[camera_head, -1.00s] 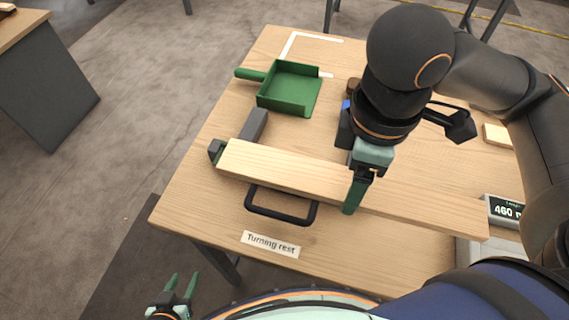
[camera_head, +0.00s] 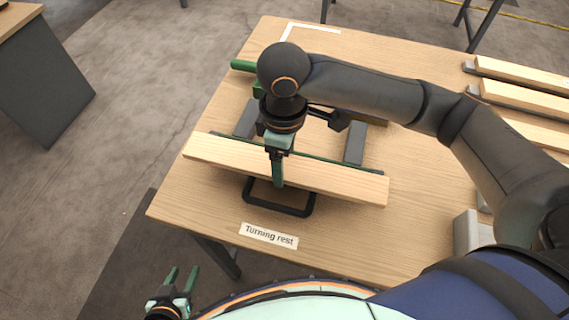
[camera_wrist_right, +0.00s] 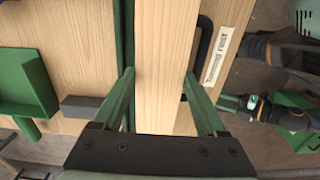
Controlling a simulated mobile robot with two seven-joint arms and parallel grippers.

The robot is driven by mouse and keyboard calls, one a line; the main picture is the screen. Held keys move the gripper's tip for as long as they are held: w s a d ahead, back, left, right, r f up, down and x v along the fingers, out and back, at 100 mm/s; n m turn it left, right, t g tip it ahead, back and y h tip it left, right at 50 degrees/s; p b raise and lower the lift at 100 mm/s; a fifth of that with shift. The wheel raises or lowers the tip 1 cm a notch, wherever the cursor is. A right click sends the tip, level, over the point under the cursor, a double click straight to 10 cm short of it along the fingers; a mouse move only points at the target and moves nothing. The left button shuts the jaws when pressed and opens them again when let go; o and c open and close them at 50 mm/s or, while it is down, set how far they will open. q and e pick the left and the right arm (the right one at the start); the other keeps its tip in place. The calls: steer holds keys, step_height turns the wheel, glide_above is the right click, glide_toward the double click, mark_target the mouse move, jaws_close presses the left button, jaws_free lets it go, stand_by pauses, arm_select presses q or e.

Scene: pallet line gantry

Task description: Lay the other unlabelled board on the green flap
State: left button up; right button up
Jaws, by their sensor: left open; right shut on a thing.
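A pale, plain wooden board (camera_head: 335,184) lies level across the turning rest, above its black handle (camera_head: 300,208). My right gripper (camera_head: 279,172) is shut on its middle, one finger on each long side; the wrist view shows the board (camera_wrist_right: 165,50) between both fingers. No label shows on its visible faces. The green flap (camera_head: 340,161) shows only as a strip along the board's far edge; the rest is hidden under the board. I cannot tell whether the board touches it. My left gripper (camera_head: 181,273) is open and empty, low in front of the table.
Dark grey blocks (camera_head: 355,142) stand behind the flap. A green tray (camera_wrist_right: 22,82) lies beyond, mostly hidden by my right arm in the head view. Several boards (camera_head: 522,96) lie at the right. A "Turning rest" label (camera_head: 269,235) marks the front.

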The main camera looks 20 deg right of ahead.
steer(key=shift+d+f, duration=0.1)
steer(key=shift+f, duration=0.85)
steer(key=shift+f, duration=0.4)
steer(key=o, duration=1.5)
steer(key=shift+r, duration=0.1)
step_height(320, 180, up, 13)
steer(key=p, duration=0.1)
steer(key=shift+p, duration=0.4)
